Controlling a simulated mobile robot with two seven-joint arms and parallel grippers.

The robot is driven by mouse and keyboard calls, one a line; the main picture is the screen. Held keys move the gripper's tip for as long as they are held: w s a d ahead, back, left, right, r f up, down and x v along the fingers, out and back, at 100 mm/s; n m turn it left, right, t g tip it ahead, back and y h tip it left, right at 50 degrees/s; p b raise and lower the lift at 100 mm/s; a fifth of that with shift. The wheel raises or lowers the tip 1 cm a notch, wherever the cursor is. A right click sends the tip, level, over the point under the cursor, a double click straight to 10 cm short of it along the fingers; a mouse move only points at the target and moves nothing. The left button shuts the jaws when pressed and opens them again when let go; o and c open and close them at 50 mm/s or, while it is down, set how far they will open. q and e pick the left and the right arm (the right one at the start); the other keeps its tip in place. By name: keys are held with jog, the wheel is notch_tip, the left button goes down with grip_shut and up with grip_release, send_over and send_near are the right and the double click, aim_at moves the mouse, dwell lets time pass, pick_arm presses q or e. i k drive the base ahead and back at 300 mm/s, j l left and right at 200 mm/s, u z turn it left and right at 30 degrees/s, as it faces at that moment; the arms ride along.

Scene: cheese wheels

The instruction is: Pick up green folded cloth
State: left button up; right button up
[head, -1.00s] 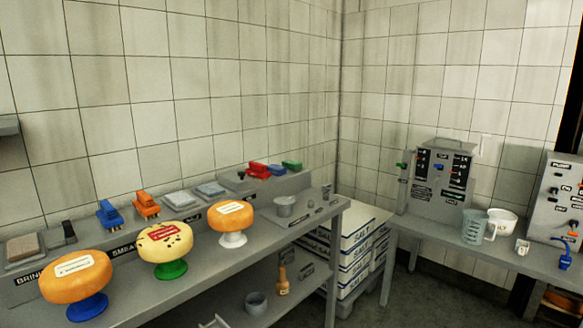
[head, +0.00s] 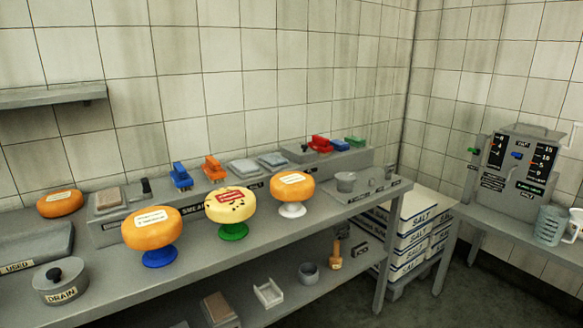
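A small green item (head: 355,141) lies at the far right end of the raised back ledge on the long grey bench. It is too small to tell whether it is a folded cloth. A red item (head: 320,143) and a blue item (head: 340,145) lie just left of it. Two pale grey flat pads (head: 245,167) lie further left on the same ledge. Neither of my grippers shows in the head view.
Cheese wheels on coloured stands, one orange on blue (head: 151,228), one yellow on green (head: 230,205) and one orange on white (head: 292,186), line the bench (head: 215,270). A drain pot (head: 60,282) stands front left. Salt boxes (head: 410,235) stand between bench and right table. The floor there is clear.

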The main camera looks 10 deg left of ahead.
aim_at(355, 141)
jog(key=i+l+u, duration=0.2)
jog(key=u, duration=0.25)
jog(key=i+l+u, duration=0.15)
jog(key=u, duration=0.3)
jog(key=i+l+u, duration=0.15)
jog(key=l, duration=0.3)
jog(key=i+l+u, duration=0.2)
jog(key=l, duration=0.25)
jog(key=i+l, duration=0.1)
jog(key=l, duration=0.45)
jog(key=i+l+u, duration=0.1)
jog(key=l, duration=0.5)
jog(key=i+l+u, duration=0.1)
jog(key=l, duration=0.45)
